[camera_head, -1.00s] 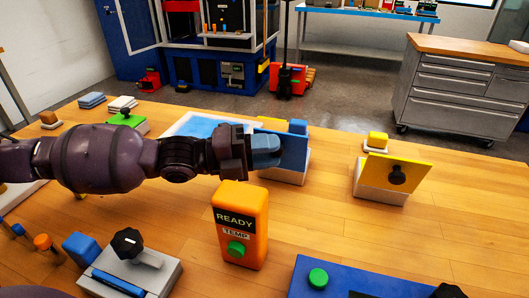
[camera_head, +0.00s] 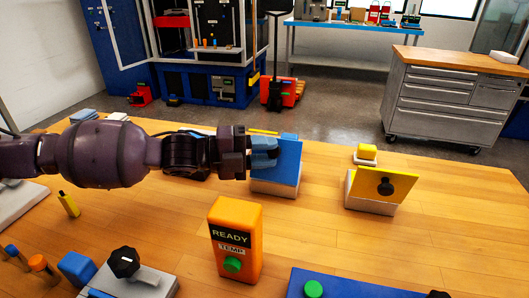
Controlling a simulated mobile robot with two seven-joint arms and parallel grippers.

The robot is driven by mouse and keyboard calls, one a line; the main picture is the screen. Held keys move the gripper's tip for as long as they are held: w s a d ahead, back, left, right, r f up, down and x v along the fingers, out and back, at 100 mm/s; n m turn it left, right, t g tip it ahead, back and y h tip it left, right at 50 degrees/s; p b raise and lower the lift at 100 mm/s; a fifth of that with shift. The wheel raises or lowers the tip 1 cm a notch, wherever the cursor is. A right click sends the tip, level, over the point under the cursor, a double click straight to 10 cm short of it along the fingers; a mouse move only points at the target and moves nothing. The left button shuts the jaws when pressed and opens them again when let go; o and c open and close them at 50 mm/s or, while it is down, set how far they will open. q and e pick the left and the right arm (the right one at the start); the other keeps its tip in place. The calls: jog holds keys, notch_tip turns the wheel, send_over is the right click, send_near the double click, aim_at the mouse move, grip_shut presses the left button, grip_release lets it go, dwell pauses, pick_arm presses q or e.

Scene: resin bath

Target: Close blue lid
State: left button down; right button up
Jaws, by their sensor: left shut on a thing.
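The blue lid (camera_head: 287,164) stands raised and tilted on a small white box (camera_head: 275,189) near the middle of the table. My left gripper (camera_head: 265,151) reaches in from the left and is shut at the lid's left side. It covers part of the lid, so the exact spot it grips is hidden. My right gripper is not in view.
An orange READY unit (camera_head: 235,240) stands in front of the lid. A white box with a raised yellow lid (camera_head: 385,186) is to the right. A black-knobbed grey unit (camera_head: 135,280) is front left, a blue panel (camera_head: 365,285) front right. Bare wood lies between.

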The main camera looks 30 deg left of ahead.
pick_arm(q)
jog(key=shift+w+a+r, duration=0.1)
jog(key=shift+w+r, duration=0.1)
jog(key=shift+r, duration=0.15)
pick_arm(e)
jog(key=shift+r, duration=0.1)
pick_arm(q)
jog(key=c, duration=1.1)
grip_release()
jog(key=shift+o, duration=1.2)
jog(key=shift+f, duration=0.2)
jog(key=shift+s, duration=0.1)
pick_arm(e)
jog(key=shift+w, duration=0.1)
pick_arm(q)
jog(key=p+v, duration=0.4)
jog(key=v, duration=0.6)
jog(key=shift+s+a, duration=0.2)
jog(key=shift+a, duration=0.05)
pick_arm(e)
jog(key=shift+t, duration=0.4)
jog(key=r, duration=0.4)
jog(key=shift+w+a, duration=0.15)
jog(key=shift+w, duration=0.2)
